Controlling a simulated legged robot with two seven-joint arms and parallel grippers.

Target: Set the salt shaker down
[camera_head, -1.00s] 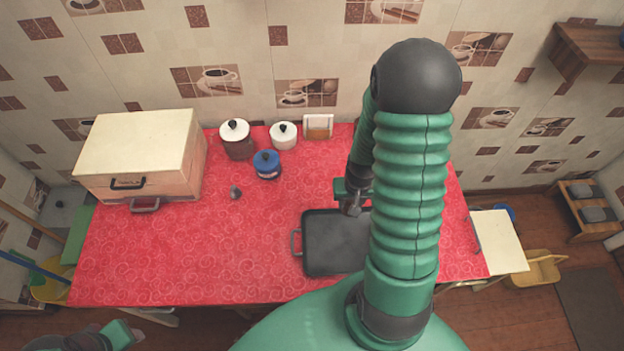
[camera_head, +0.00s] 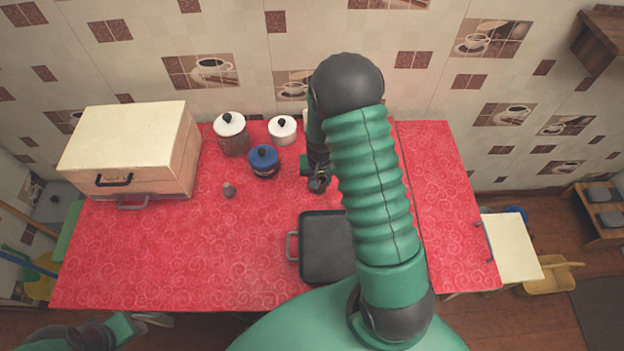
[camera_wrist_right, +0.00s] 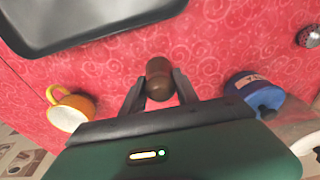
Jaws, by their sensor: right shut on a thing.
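A brown wooden shaker (camera_wrist_right: 158,68), which I take for the salt shaker, sits between the dark fingers of my right gripper (camera_wrist_right: 159,88). The gripper is shut on it. In the head view my right gripper (camera_head: 318,184) is over the red counter (camera_head: 180,250), behind the dark pan and right of the blue-lidded pot. I cannot tell whether the shaker's base touches the counter. My left gripper (camera_head: 122,328) is low at the left, off the counter's front edge; its fingers are not clear.
The black pan (camera_head: 325,250) lies in front, partly behind my arm. The blue-lidded pot (camera_head: 264,163), white-lidded pots (camera_head: 231,133) (camera_head: 283,131) and a small shaker (camera_head: 229,190) stand left. A yellow mug (camera_wrist_right: 70,112) shows in the wrist view. Front left counter is clear.

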